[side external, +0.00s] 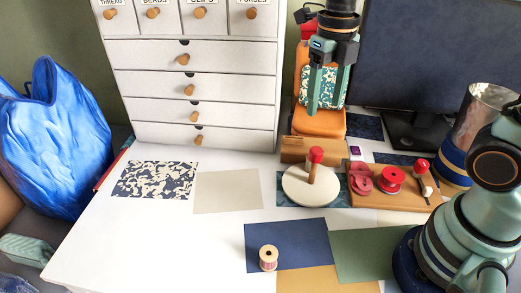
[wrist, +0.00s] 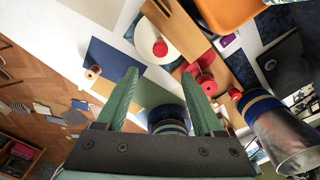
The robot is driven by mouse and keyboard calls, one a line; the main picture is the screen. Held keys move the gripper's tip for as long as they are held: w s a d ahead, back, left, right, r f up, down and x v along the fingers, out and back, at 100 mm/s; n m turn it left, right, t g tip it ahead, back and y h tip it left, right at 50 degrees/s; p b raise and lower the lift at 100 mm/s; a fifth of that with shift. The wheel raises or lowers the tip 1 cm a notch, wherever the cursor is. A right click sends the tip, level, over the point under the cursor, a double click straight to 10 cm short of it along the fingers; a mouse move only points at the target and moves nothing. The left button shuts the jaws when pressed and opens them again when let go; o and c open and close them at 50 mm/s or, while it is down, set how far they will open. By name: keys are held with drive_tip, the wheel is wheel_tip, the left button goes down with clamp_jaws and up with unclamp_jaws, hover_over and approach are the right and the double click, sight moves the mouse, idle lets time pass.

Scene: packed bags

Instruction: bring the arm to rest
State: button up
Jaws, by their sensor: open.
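My gripper (side external: 325,108) hangs high in the side external view, fingers pointing down, in front of an orange object with a teal patterned panel. In the wrist view its two green fingers (wrist: 161,74) stand wide apart with nothing between them. It is open and empty, held above the table and clear of the things on it. My arm's base is at the right of the side external view. A small thread spool (side external: 268,258) stands upright on a navy sheet (side external: 305,236); it also shows in the wrist view (wrist: 92,73).
A white disc (side external: 298,191) with a red-topped peg stands beside a wooden board (side external: 400,201) carrying red spools. A blue bag (side external: 55,140) is at left. The table's front left is clear.

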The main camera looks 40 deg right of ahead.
idle(0.3)
drive_tip(key=s+d+m+t, duration=0.1)
drive_tip(key=m+t, duration=0.1)
drive_tip(key=m, duration=0.9)
drive_tip(key=s+d+r+m+t, duration=0.1)
drive_tip(key=m, duration=1.1)
drive_tip(key=s+d+r+m+t, duration=0.1)
drive_tip(key=s+m+t, duration=0.1)
drive_tip(key=m, duration=1)
drive_tip(key=shift+d+t, duration=0.3)
